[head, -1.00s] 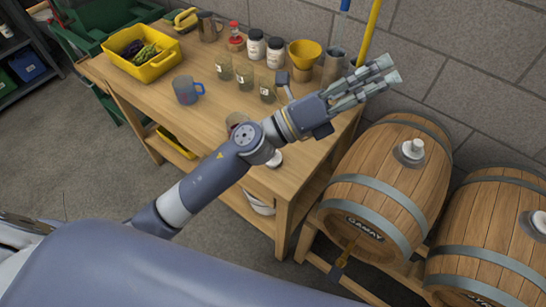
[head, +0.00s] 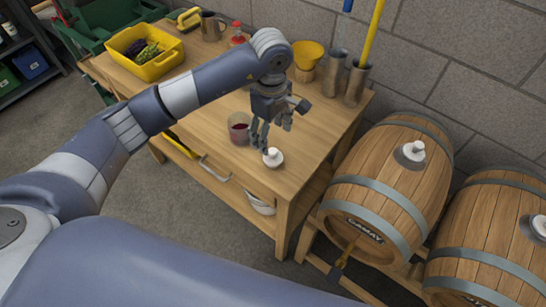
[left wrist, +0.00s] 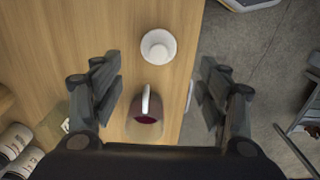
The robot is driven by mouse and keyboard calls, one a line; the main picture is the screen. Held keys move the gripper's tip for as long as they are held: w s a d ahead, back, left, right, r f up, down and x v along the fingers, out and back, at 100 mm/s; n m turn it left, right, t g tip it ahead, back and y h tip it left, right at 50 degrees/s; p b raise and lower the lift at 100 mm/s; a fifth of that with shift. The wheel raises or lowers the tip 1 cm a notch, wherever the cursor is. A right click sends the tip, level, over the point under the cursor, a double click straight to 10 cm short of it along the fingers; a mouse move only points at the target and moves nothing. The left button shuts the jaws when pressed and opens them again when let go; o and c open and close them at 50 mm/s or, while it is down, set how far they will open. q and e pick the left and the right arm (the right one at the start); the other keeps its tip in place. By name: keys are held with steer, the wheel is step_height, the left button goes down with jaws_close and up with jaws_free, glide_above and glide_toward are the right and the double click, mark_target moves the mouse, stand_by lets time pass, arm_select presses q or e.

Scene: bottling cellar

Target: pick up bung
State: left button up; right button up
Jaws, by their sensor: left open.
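A white bung (head: 273,158) with a knob on top stands on the wooden workbench (head: 215,110) near its front edge. It also shows in the left wrist view (left wrist: 158,47), at the top centre. My left gripper (head: 266,136) points down over the bench, just behind and above the bung. In the left wrist view its open fingers (left wrist: 160,88) are spread wide with nothing held. The bung lies ahead of the fingertips, between their lines. My right gripper is in neither view.
A glass mug of red liquid (head: 239,130) stands close left of the bung; it also sits below the bung in the wrist view (left wrist: 146,120). Metal cups and a yellow funnel (head: 308,54) stand behind. Barrels (head: 392,180) with white bungs stand right.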

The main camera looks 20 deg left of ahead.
mark_target(273, 151)
arm_select(q)
step_height(273, 151, down, 5)
steer(key=shift+d+r+p, duration=0.1)
steer(key=shift+r+p, duration=0.1)
steer(key=shift+p, duration=0.3)
step_height(273, 151, down, 5)
steer(key=shift+d+r+p, duration=0.1)
steer(key=shift+p, duration=1.15)
steer(key=shift+f, duration=0.3)
steer(key=c, duration=1.2)
